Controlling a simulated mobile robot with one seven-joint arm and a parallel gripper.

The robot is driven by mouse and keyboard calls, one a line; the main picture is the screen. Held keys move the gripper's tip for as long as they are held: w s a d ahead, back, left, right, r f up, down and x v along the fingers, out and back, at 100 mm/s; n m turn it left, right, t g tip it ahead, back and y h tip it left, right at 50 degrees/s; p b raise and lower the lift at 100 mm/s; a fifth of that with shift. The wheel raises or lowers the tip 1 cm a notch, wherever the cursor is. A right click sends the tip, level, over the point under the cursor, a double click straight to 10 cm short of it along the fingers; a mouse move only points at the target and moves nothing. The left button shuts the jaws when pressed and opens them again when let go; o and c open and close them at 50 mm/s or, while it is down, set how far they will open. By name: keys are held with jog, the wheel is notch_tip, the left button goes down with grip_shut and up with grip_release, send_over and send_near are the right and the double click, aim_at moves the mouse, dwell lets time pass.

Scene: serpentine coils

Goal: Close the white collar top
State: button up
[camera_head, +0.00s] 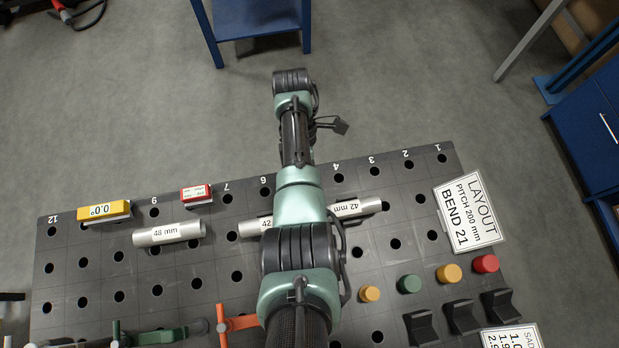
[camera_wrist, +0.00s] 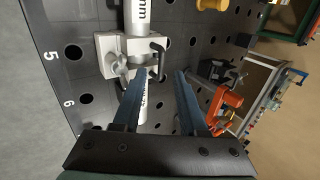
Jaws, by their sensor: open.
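The white collar (camera_wrist: 112,44) shows in the wrist view, left of centre, as a pale block on the dark perforated table around a silver tube (camera_wrist: 138,22). Beside it is a lobed white part, with a curved black handle (camera_wrist: 160,50) on its right side. I cannot tell how far its top is swung. My gripper (camera_wrist: 161,74) is open and empty, its two blue-grey fingers apart. The left fingertip overlaps the collar's near edge in the picture; I cannot tell whether they touch. In the head view my arm hides the collar, and the tube marked 42 mm (camera_head: 356,207) runs beneath the arm.
A 48 mm tube (camera_head: 168,233), a yellow level (camera_head: 104,211) and a red block (camera_head: 196,194) lie left on the table. Coloured knobs (camera_head: 449,273) and black blocks (camera_head: 461,317) stand right. An orange clamp (camera_wrist: 222,104) is right of my fingers.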

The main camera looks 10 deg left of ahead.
jog(key=p+v, duration=0.1)
jog(key=v, duration=0.6)
jog(key=shift+r, duration=0.1)
